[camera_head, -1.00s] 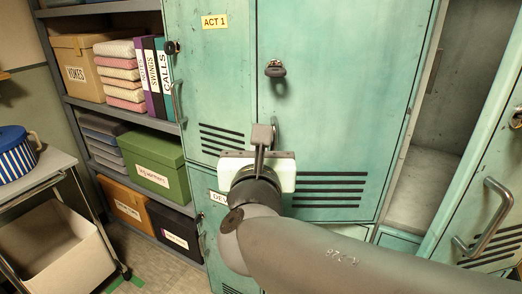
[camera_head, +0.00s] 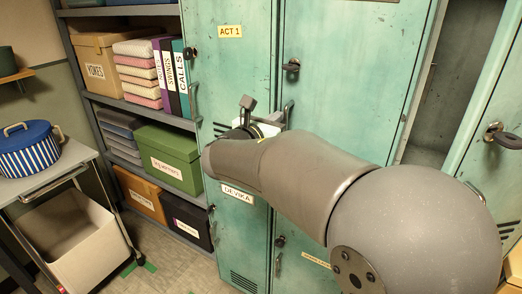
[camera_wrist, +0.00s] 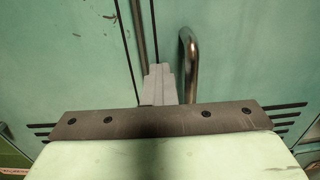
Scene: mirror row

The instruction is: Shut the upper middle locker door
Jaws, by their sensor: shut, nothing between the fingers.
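The upper middle locker door (camera_head: 350,75) is pale green, with a dark lock (camera_head: 291,67) and a bar handle (camera_head: 288,112) near its left edge. It looks about flush with the left door (camera_head: 228,75) marked ACT 1; I cannot tell whether a small gap remains. My gripper (camera_head: 248,103) is shut and empty, in front of the doors, left of that handle. In the wrist view, my gripper's fingers (camera_wrist: 160,80) stand near the seam between doors, with the handle (camera_wrist: 187,60) just to their right. Contact cannot be told. My arm hides the middle door's lower part.
The upper right locker door (camera_head: 490,150) stands open, showing the locker's interior (camera_head: 455,75). Left are a shelf unit (camera_head: 85,55) with boxes and binders, and a trolley (camera_head: 60,170) with a striped pot (camera_head: 40,150). Lower doors, one marked DEVIKA (camera_head: 237,193), are below.

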